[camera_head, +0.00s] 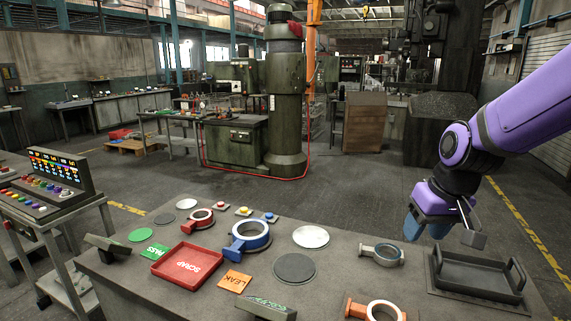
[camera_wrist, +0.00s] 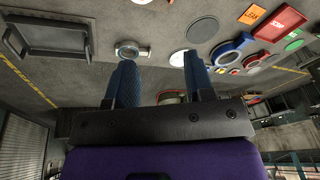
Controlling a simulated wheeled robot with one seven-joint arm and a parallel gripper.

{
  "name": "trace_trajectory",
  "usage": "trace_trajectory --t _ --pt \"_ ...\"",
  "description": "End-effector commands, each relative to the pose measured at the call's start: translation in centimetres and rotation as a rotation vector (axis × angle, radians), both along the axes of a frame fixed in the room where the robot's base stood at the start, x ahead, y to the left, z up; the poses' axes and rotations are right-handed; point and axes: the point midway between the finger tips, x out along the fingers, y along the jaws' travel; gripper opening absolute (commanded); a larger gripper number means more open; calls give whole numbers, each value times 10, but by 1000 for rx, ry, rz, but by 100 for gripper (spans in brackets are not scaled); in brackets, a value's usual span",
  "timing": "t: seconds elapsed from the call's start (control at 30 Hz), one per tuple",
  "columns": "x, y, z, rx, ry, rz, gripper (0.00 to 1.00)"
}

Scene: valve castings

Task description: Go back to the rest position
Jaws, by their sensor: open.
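My purple arm reaches in from the right in the head view. My gripper (camera_head: 427,228) hangs above the table's back right part, blue fingers pointing down. In the wrist view my gripper (camera_wrist: 160,62) has its two blue fingers wide apart with nothing between them. A grey ring casting (camera_head: 383,255) lies on the table below and left of the fingers in the head view. It also shows beyond the fingertips in the wrist view (camera_wrist: 129,50). A blue ring casting (camera_head: 250,237), a red one (camera_head: 198,221) and an orange one (camera_head: 376,309) lie on the table.
A dark handled tray (camera_head: 478,274) stands at the table's right. A red SCRAP tray (camera_head: 187,265), green PASS card (camera_head: 154,250), orange LEAK card (camera_head: 235,281), round discs (camera_head: 294,268) and small buttons (camera_head: 243,211) occupy the left and middle. A button console (camera_head: 48,182) stands far left.

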Motion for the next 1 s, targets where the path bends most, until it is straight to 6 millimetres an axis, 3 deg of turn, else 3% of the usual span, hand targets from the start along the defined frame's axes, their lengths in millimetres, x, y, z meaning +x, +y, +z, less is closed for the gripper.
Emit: trace_trajectory --t 0.2,0.5,0.73,1.0 --pt "-46 -13 48 -3 -72 -34 48" --pt "-114 -29 91 -34 -165 -93 48" --pt "-155 -36 106 -63 -215 -135 48" --pt "-168 -39 108 -75 -229 -151 48"
